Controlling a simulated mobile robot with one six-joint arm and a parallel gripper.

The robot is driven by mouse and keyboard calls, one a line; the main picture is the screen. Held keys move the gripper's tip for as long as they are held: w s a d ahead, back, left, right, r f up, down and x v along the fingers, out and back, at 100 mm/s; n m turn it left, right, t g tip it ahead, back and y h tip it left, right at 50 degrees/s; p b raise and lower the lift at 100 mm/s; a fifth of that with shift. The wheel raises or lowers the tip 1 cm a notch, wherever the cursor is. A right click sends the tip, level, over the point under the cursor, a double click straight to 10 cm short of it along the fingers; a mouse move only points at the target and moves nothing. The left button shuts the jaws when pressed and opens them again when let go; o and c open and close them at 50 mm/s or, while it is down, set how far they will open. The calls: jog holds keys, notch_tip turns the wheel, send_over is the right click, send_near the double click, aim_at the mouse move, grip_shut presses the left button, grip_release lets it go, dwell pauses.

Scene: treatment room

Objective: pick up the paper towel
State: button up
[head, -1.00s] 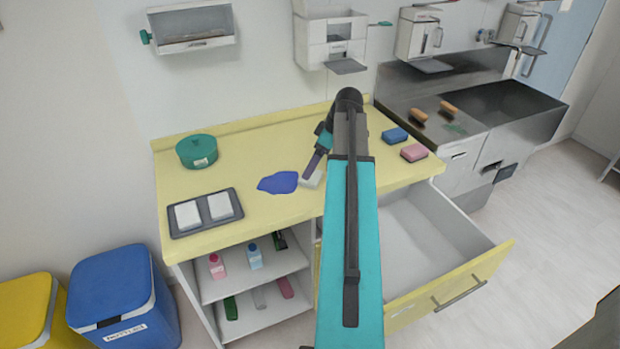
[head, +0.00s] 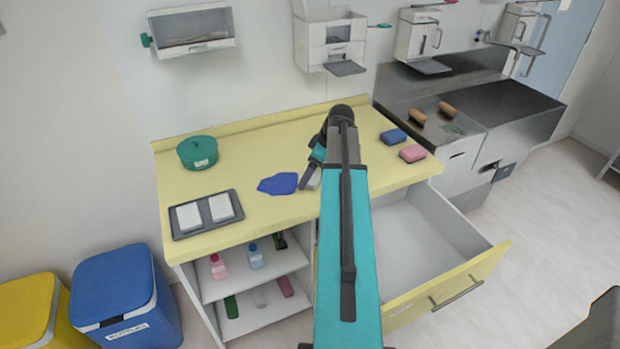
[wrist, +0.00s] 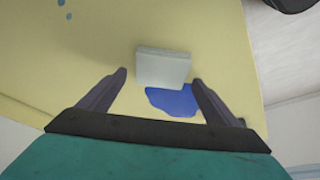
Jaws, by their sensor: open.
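The paper towel (wrist: 163,67) appears to be the white, flat block on the yellow counter beside a blue spill (head: 278,184). In the wrist view it lies between and slightly beyond my fingertips, and the spill (wrist: 174,101) shows just below it in the picture. My gripper (wrist: 160,77) is open and empty, with a finger on either side of the towel; contact cannot be told. In the head view my gripper (head: 308,182) is low over the counter and hides most of the towel.
A grey tray (head: 178,233) with two white pads and a green round tin (head: 197,152) stand to the left. A blue sponge (head: 394,136) and a pink sponge (head: 412,153) lie to the right. An open drawer (head: 455,290) juts out in front.

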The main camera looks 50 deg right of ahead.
jog(key=shift+w+f, duration=0.1)
jog(key=shift+f, duration=0.15)
jog(key=shift+f, duration=0.2)
dwell(0.8)
jog(key=c, duration=1.2)
jog(key=shift+r, duration=0.15)
jog(key=shift+r, duration=0.15)
jog(key=shift+r+b, duration=0.85)
jog(key=shift+r, duration=0.75)
jog(key=s+a+b, duration=0.1)
jog(key=s, duration=0.4)
jog(key=s+a+r+b, duration=0.1)
jog(key=s, duration=0.4)
jog(key=s+a+b, duration=0.1)
jog(key=s, duration=0.4)
jog(key=shift+s+a+r+b, duration=0.15)
jog(key=shift+s+r+b, duration=0.15)
jog(key=shift+s+b, duration=0.05)
jog(key=shift+w, duration=0.15)
